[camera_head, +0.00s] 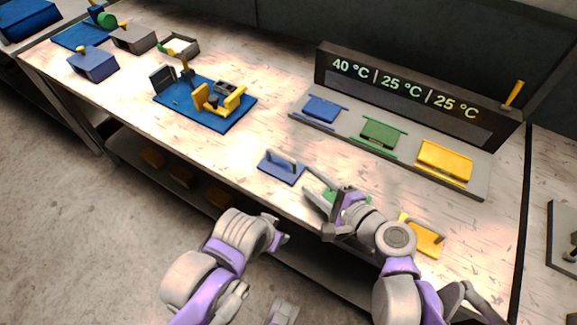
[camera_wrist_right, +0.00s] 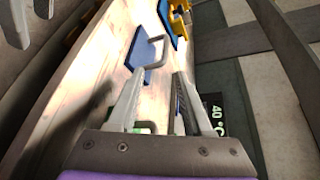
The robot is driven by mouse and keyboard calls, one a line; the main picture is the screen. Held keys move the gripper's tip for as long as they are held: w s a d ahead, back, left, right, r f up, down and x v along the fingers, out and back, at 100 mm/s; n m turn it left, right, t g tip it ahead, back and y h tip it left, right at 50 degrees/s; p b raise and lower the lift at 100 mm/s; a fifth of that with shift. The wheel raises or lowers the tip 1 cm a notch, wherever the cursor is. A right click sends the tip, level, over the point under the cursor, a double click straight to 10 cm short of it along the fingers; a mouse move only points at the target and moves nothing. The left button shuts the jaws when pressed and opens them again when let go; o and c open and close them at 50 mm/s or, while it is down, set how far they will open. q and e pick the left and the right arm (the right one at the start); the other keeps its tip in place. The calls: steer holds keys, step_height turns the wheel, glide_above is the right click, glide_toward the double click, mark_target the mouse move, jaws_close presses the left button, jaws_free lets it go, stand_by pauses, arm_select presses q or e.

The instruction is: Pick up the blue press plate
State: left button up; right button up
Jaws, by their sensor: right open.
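The blue press plate (camera_head: 281,168) lies flat on the bench near its front edge, with a grey bar handle standing on top. It also shows in the right wrist view (camera_wrist_right: 139,54), ahead of the fingers. My right gripper (camera_head: 308,182) is open and empty, just to the right of the plate, its fingers pointing toward the handle. In the right wrist view the jaws (camera_wrist_right: 155,92) are apart with bare bench between them, and the handle is beyond the fingertips. My left arm is low at the front of the bench; its jaws cannot be made out.
A green plate (camera_head: 358,196) lies partly hidden under my right gripper, and a yellow plate (camera_head: 427,241) lies to the right. A grey tray (camera_head: 300,122) with blue, green and yellow dies stands behind, below a temperature display (camera_head: 400,88). A blue mat (camera_head: 208,122) with a yellow fixture is back left.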

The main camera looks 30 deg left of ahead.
mark_target(284, 158)
steer(key=shift+w+a+m, duration=0.35)
steer(key=shift+a+m, duration=0.05)
steer(key=shift+a, duration=0.1)
steer(key=shift+a+y, duration=0.35)
steer(key=shift+y, duration=0.05)
steer(key=x, duration=0.5)
steer(key=shift+s+r+b, duration=0.1)
steer(key=shift+b, duration=0.2)
steer(key=x, duration=0.5)
steer(key=shift+a+f, duration=0.2)
steer(key=shift+a, duration=0.1)
jaws_close()
